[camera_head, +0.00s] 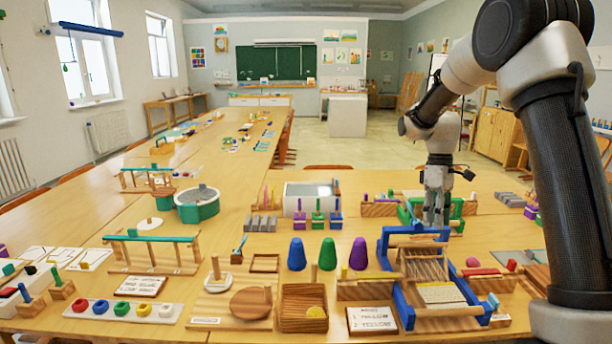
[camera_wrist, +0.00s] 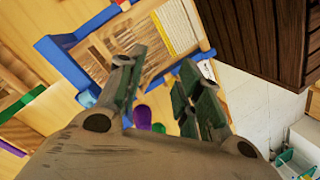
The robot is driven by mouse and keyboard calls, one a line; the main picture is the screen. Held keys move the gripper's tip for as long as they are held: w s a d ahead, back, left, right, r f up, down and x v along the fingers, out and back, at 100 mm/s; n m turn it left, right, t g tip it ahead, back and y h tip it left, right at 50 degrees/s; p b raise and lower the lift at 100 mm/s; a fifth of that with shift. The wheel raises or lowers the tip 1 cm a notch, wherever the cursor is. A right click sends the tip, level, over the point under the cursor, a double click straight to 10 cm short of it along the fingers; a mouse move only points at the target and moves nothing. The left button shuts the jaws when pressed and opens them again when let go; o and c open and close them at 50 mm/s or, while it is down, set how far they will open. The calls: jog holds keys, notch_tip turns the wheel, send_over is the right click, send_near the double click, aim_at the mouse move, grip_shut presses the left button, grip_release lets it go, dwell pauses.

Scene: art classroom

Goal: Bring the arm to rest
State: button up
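My arm comes in from the right of the head view, with its wrist pointing down. My gripper (camera_head: 437,218) hangs above the far side of the blue-framed loom (camera_head: 385,262) on the table. In the wrist view my gripper (camera_wrist: 157,66) has its two fingers well apart, with nothing between them. The blue loom frame also shows behind the fingers (camera_wrist: 60,62). I cannot tell from the head view how high the fingertips are above the loom.
Cones in blue (camera_head: 297,254), green (camera_head: 328,254) and purple (camera_head: 359,254) stand left of the loom. A white-topped box (camera_head: 311,192) stands behind the cones. The wooden table (camera_head: 120,215) is crowded; bare patches lie between the items.

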jog(key=s+r+m+t, duration=0.2)
jog(key=s+r+m, duration=0.1)
jog(key=s, duration=0.7)
jog(key=s+r+m+t, duration=0.2)
jog(key=s+r, duration=0.3)
jog(key=s, duration=0.5)
jog(key=s+r+m+t, duration=0.3)
jog(key=s+r, duration=0.2)
jog(key=s, duration=0.5)
jog(key=shift+d+m, duration=0.4)
jog(key=shift+d, duration=0.05)
jog(key=shift+r, duration=0.1)
